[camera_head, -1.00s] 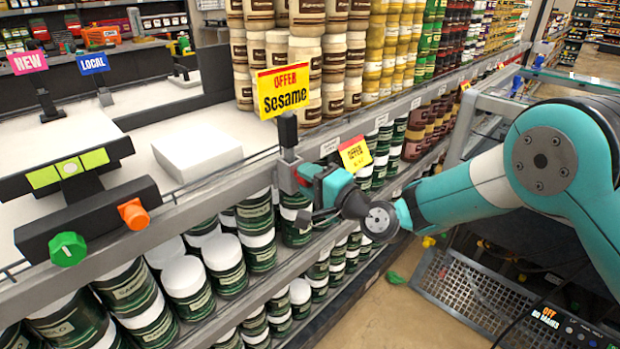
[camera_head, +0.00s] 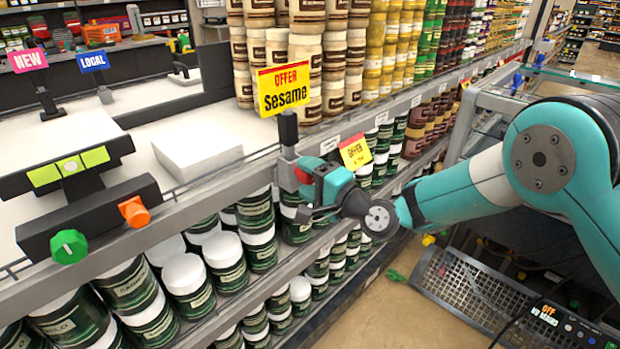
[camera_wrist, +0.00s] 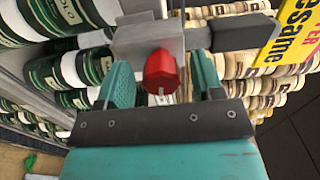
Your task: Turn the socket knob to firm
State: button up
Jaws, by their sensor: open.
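The red socket knob (camera_wrist: 161,70) sits on the underside of a grey metal socket (camera_wrist: 147,38) in the wrist view. In the head view, a sliver of the red knob (camera_head: 303,174) shows on the socket (camera_head: 287,172) at the shelf edge. My gripper (camera_wrist: 160,82) is open, with one teal finger on each side of the knob. I cannot tell whether either finger touches it. In the head view, my gripper (camera_head: 314,183) hides most of the knob. No "firm" mark is readable.
The yellow Sesame sign (camera_head: 284,90) stands upright on the socket's black post. A second offer sign (camera_head: 355,151) hangs close behind my gripper. Green-labelled jars (camera_head: 257,248) crowd the shelf below. A green knob (camera_head: 69,247) and an orange knob (camera_head: 134,213) are far left.

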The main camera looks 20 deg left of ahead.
jog(key=b+v, duration=0.7)
jog(key=v, duration=1)
jog(key=shift+d, duration=0.2)
jog(key=shift+s, duration=0.15)
